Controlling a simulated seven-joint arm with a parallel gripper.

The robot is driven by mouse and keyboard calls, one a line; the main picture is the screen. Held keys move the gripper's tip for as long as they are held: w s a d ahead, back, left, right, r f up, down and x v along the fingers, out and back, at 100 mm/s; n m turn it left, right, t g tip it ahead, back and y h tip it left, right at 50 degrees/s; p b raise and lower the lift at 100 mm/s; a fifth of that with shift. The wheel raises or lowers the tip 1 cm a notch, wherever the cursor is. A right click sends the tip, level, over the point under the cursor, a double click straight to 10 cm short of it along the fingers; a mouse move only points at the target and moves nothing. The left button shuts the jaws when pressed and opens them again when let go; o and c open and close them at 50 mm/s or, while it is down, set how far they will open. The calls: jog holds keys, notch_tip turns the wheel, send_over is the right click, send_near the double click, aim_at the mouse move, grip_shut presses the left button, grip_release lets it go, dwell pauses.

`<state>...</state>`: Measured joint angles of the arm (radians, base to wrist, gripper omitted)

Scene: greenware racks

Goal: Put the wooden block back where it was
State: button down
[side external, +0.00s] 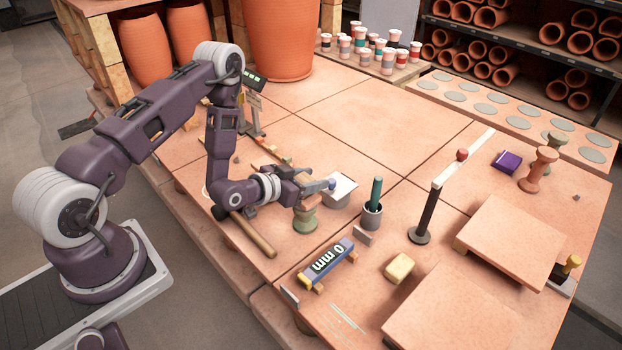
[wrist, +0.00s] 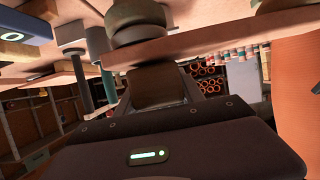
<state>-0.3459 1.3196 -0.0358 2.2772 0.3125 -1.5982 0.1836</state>
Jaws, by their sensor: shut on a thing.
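My gripper (side external: 314,184) is low over the tiled worktop, above a small greenish spool-shaped stand (side external: 306,217). It is shut on a brown block, which shows between the fingers in the wrist view (wrist: 158,86) and appears to be the wooden block. In the side view the fingers mostly hide the block. The wrist view is upside down. It shows a rounded stand (wrist: 135,28) close to the fingers and a reddish-brown bar across the picture. I cannot tell whether the block touches the stand.
A grey pot with a white top (side external: 340,190) and a cup holding a green-handled tool (side external: 373,205) stand just right of my gripper. A wooden rod (side external: 254,236) lies left.

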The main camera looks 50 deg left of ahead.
jog(key=shift+f, duration=0.15)
jog(key=c, duration=0.7)
grip_release()
